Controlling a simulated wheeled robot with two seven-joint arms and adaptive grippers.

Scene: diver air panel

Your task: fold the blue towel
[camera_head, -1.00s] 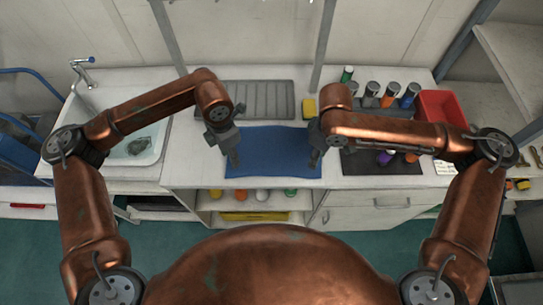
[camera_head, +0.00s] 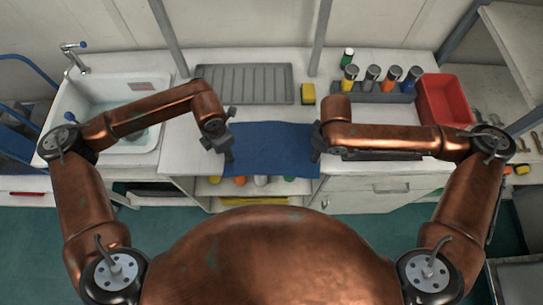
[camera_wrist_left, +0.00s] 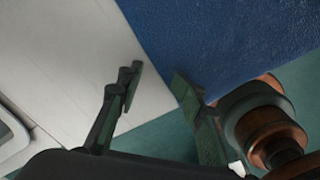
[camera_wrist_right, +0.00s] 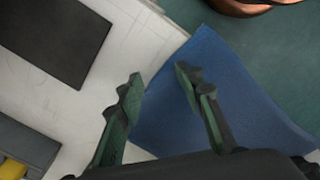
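The blue towel (camera_head: 270,145) lies flat on the counter, and its near edge reaches past the counter's front edge. My left gripper (camera_head: 227,160) is at the towel's left side. In the left wrist view its fingers (camera_wrist_left: 158,84) are apart, with the towel's corner (camera_wrist_left: 230,35) beside the right finger. My right gripper (camera_head: 317,156) is at the towel's right side. In the right wrist view its fingers (camera_wrist_right: 159,78) are apart above the towel's edge and corner (camera_wrist_right: 235,85). I cannot tell whether any finger touches the cloth.
A grey drain rack (camera_head: 243,84) and a yellow sponge (camera_head: 308,94) lie behind the towel. A sink (camera_head: 105,105) is at left. Several canisters (camera_head: 371,78) and a red bin (camera_head: 445,102) stand at right. A dark mat (camera_wrist_right: 55,38) is partly hidden by my right arm.

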